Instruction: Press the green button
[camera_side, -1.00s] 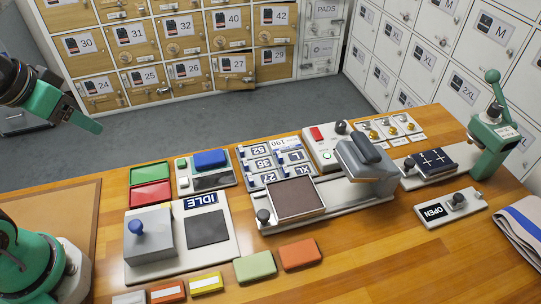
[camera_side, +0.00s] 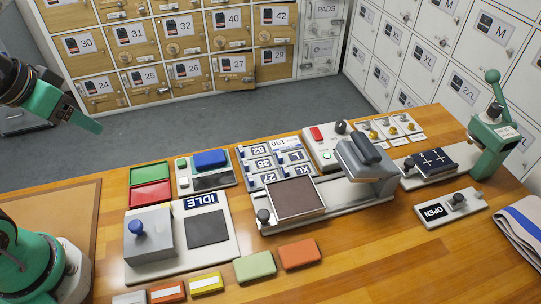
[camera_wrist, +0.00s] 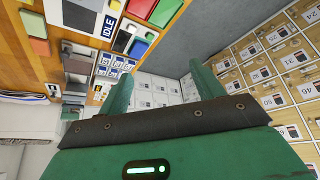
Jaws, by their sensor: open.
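A small green button (camera_side: 181,163) sits at the left of a panel with a blue pad, at the back left of the wooden table in the side view. A larger flat green plate (camera_side: 150,172) lies just left of it, above a red plate (camera_side: 150,194). The green plate also shows at the top of the wrist view (camera_wrist: 140,7). My gripper (camera_side: 94,124) is held in the air at the far left, behind the table's back edge and apart from the buttons. In the wrist view its two green fingers (camera_wrist: 162,88) are spread with nothing between them.
A grey box with a blue knob (camera_side: 137,229) stands in front of the plates. A stamping press (camera_side: 365,165) is at mid-table, and a green lever press (camera_side: 492,140) at the right. Lockers (camera_side: 170,45) line the back. Pale green (camera_side: 255,266) and orange (camera_side: 299,254) blocks lie in front.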

